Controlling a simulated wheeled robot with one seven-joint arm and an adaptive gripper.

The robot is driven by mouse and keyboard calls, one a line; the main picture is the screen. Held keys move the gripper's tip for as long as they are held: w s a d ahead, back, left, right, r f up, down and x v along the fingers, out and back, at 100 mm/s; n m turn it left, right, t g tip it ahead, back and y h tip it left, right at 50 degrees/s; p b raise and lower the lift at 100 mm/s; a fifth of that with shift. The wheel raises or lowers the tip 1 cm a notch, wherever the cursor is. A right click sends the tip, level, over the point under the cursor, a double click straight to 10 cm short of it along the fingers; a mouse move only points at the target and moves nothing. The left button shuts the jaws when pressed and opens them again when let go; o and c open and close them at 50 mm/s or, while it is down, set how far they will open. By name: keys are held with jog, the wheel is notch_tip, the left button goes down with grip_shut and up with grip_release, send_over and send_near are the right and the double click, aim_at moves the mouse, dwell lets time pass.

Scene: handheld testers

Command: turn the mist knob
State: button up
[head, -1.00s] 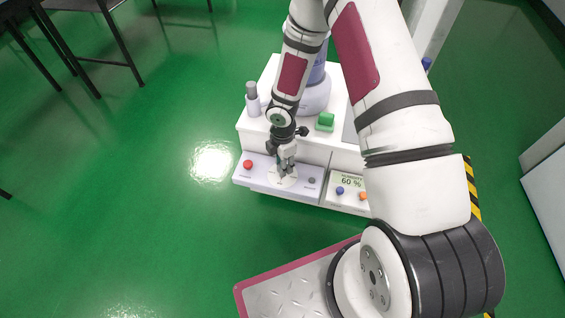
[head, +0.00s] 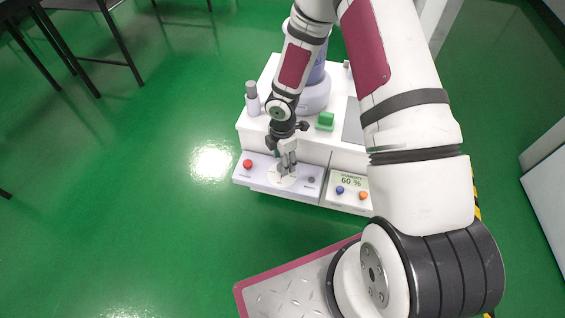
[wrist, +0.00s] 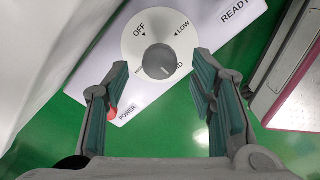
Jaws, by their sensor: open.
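The mist knob (wrist: 160,61) is a round grey knob on a white dial plate (wrist: 133,38) marked OFF and LOW, with other lettering partly covered. In the head view the dial plate (head: 283,181) is on the front panel, and my gripper hides the knob. My gripper (head: 287,168) is over the dial, pointing down. In the wrist view my gripper (wrist: 159,73) is open, with one finger on each side of the knob and visible space between.
A red button (head: 248,164) labelled POWER is left of the dial, and a grey button (head: 312,180) is right. A green block (head: 325,119) and a bottle (head: 252,100) stand behind.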

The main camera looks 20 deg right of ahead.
notch_tip(320, 180, up, 10)
dwell(0.4)
dwell(0.3)
